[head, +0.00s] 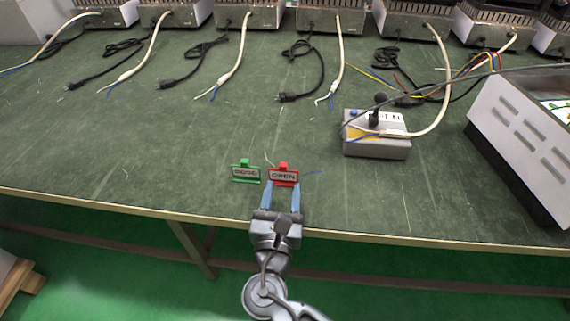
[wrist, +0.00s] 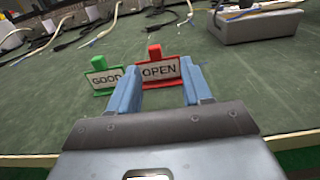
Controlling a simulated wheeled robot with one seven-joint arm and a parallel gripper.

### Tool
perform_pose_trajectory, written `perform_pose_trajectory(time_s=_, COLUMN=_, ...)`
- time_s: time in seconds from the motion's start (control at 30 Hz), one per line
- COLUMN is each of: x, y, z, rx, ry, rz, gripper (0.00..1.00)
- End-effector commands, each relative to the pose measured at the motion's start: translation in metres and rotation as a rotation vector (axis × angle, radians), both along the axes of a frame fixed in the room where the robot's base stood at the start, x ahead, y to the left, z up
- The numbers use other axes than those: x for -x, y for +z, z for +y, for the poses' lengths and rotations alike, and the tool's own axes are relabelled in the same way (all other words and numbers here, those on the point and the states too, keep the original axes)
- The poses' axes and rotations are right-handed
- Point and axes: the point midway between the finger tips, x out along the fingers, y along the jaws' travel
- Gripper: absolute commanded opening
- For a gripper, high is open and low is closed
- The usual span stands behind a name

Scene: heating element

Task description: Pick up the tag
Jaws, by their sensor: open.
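The red tag marked OPEN (head: 284,175) stands on the green table near its front edge; it also shows in the wrist view (wrist: 158,69). A green tag marked GOOD (head: 245,172) stands just to its left, also in the wrist view (wrist: 104,78). My gripper (head: 282,190) is open, with its blue fingers pointing at the red tag from the front edge side. In the wrist view my gripper (wrist: 160,85) has its two fingers at the left and right sides of the red tag's lower part. I cannot tell whether they touch it.
A grey tester box (head: 376,147) with a black lever stands to the right. A white-sided device (head: 520,140) is at the far right. Several metal units with cables (head: 250,15) line the back. The table (head: 120,170) is clear left of the tags.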

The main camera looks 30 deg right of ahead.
Motion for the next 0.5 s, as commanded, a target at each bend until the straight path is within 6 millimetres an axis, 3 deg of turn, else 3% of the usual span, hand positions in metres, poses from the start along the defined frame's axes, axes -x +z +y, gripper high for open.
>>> perform_pose_trajectory(time_s=0.5, x=-0.044, y=0.006, z=-0.024, rx=0.0, ry=-0.002, rz=-0.003, gripper=0.49)
